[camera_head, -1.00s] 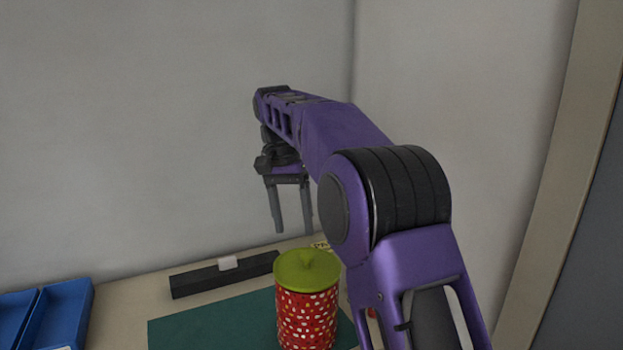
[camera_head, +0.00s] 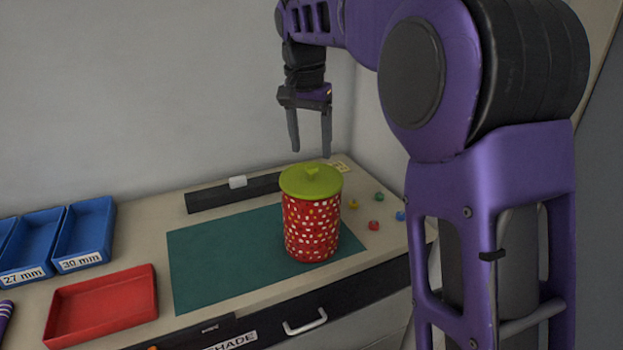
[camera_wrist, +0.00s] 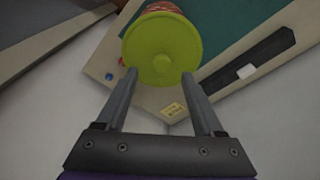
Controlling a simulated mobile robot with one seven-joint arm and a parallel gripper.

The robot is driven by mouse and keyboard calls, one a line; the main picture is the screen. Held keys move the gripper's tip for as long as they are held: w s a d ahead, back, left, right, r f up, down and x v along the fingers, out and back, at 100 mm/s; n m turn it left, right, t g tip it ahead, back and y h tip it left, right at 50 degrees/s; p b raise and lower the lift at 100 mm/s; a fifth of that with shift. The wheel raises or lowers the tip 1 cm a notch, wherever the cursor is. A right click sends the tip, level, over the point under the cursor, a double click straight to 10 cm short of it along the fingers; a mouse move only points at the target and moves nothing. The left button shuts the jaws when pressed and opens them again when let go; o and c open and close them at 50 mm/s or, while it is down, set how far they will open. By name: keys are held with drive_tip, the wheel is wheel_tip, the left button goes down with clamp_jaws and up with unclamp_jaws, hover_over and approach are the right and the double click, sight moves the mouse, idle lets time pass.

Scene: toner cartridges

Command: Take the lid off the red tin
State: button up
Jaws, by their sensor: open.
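The red tin (camera_head: 311,228), patterned with pale spots, stands upright on the green mat (camera_head: 215,262). Its yellow-green lid (camera_head: 297,184) with a small knob sits on top. The lid also shows in the wrist view (camera_wrist: 160,40), hiding most of the tin (camera_wrist: 165,6). My gripper (camera_head: 311,153) is open and empty, above the lid and apart from it in the head view. It points downward there. In the wrist view my gripper (camera_wrist: 160,72) has its two fingers spread, with the lid beyond and between their tips.
A black bar (camera_head: 205,199) with a white block (camera_head: 238,182) lies behind the mat. Small coloured pieces (camera_head: 376,225) lie right of the tin. A red tray (camera_head: 60,322) and blue bins (camera_head: 84,232) stand at left. A drawer handle (camera_head: 306,322) is at the front.

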sight(311, 166)
drive_tip(key=f, duration=0.4)
drive_tip(key=shift+w+f, duration=0.25)
drive_tip(key=shift+w, duration=0.15)
drive_tip(key=shift+c, duration=0.2)
clamp_jaws()
